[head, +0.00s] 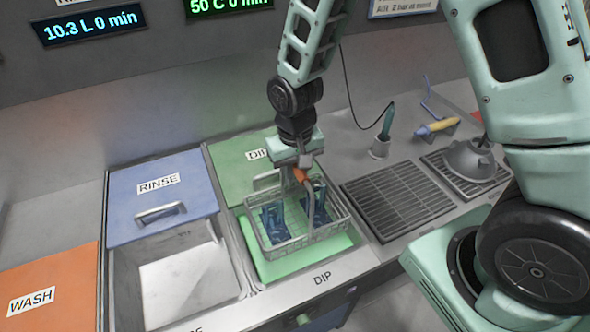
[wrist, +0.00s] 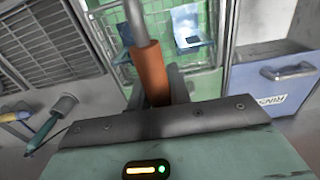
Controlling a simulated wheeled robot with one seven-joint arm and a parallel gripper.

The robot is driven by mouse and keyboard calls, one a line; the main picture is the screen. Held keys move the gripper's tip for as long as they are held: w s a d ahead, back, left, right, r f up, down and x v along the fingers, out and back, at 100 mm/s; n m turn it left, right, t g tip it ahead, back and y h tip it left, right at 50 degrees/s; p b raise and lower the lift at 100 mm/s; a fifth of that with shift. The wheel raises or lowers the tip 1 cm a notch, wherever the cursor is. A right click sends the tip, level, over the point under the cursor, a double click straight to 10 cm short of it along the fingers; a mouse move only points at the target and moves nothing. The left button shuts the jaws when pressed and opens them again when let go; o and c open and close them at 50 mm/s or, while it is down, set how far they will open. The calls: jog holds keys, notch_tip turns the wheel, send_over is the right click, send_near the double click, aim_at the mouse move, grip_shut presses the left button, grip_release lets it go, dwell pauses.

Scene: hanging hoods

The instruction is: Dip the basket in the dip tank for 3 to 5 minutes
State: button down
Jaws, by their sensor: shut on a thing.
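The wire basket (head: 335,228) is over the opening of the dip tank (head: 322,278), with dark blue parts (head: 273,222) inside. Bright green shows in the tank below and in front of the basket. I cannot tell whether the basket's bottom touches it. My gripper (head: 302,166) points down and is shut on the basket's orange handle grip (head: 300,175). In the wrist view the orange grip (wrist: 150,75) sits between the fingers, with the basket mesh and blue parts (wrist: 186,28) beyond. The green DIP lid (head: 232,168) is pushed back behind the opening.
The rinse tank (head: 180,275) on the left is half open under its blue lid (head: 160,190). The orange WASH lid (head: 45,290) is farther left. Drain grates (head: 395,205) and a grey hood-shaped part (head: 470,160) lie right.

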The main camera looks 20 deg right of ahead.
aim_at(295, 219)
dwell(0.5)
jog(key=shift+f+b, duration=7.65)
jog(key=shift+f, duration=3)
jog(key=shift+r, duration=0.1)
